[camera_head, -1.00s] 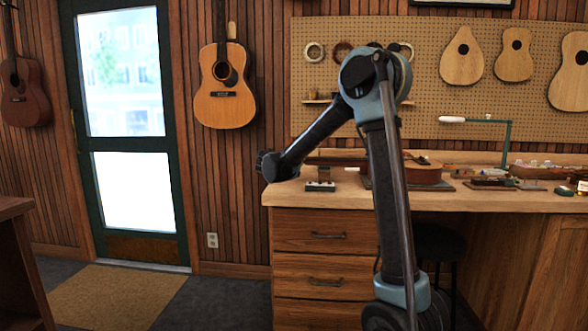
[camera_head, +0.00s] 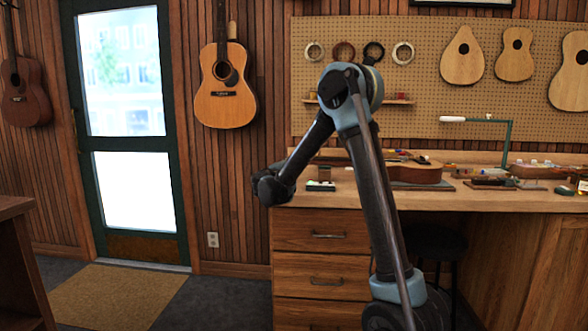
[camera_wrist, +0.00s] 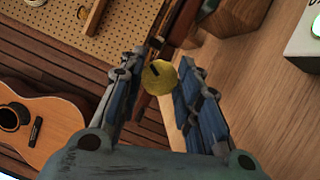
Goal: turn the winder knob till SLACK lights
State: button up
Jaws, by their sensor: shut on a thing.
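In the wrist view, a round yellow winder knob (camera_wrist: 159,78) with a dark mark on its face sits between my fingertips. My gripper (camera_wrist: 158,80) is shut on the knob, one blue-padded finger on each side. A white box (camera_wrist: 302,42) with a lit green lamp (camera_wrist: 316,27) is cut off at the right edge; its lettering is mostly out of frame. In the head view, the small box (camera_head: 321,187) on the bench shows a green patch, too small to read. My fingers and the knob cannot be made out there.
The wooden bench top (camera_head: 480,200) carries a ukulele body (camera_head: 413,172) and several small tools, right of the box. A dark stool (camera_head: 435,240) stands under the bench. A guitar (camera_head: 225,90) hangs on the wall to the left.

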jog(key=shift+f+n+t, duration=0.15)
jog(key=shift+n+t, duration=0.35)
jog(key=shift+n, duration=0.8)
jog(key=shift+d, duration=0.1)
jog(key=o, duration=0.8)
jog(key=v, duration=1.2)
jog(key=shift+f, duration=0.1)
